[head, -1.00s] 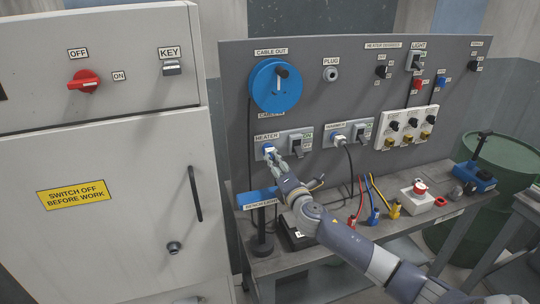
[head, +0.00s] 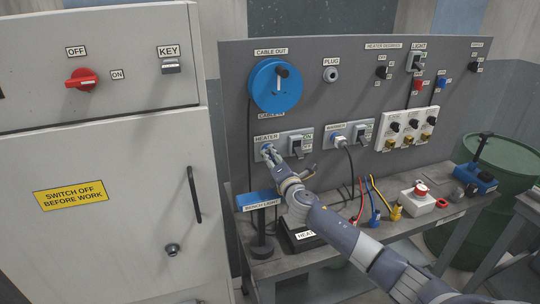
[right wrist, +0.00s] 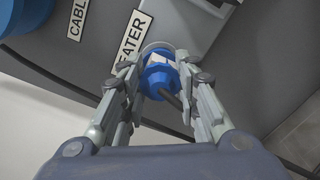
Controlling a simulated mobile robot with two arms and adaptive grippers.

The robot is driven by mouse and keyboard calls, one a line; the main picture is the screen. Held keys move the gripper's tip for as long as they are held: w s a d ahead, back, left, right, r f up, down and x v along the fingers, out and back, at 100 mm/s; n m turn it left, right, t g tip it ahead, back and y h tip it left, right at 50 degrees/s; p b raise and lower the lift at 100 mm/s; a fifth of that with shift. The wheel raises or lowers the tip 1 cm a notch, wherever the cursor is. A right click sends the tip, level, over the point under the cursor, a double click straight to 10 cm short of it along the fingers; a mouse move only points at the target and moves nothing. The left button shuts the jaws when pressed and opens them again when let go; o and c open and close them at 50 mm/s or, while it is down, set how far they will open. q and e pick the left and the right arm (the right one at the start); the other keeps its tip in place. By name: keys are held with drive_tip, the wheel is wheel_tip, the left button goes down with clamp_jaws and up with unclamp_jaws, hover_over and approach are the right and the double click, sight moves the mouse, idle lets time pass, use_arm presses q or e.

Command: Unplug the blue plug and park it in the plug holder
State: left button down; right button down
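The blue plug (right wrist: 160,78) sits in the socket under the HEATER label on the grey panel. In the head view my right gripper (head: 267,151) is at that socket and mostly covers the plug. In the right wrist view its fingers (right wrist: 163,75) lie along both sides of the plug and appear to touch it. A dark cable leaves the plug between the fingers. A round grey holder (head: 331,75) is under the PLUG label, higher on the panel and right of the blue reel; nothing blue is in it. My left gripper is not in view.
A switch (head: 300,144) is just right of the heater socket. A second socket with a black-cabled plug (head: 340,141) is further right. The blue cable reel (head: 276,86) is above. A bench lamp (head: 260,200) and a labelled box (head: 300,234) stand below on the bench (head: 350,248).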

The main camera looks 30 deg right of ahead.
sight(274, 160)
drive_tip(key=shift+p+v, duration=0.3)
drive_tip(key=shift+v, duration=0.5)
idle(0.4)
drive_tip(key=shift+p+v, duration=0.3)
drive_tip(key=shift+v, duration=0.85)
drive_tip(key=shift+r, duration=0.1)
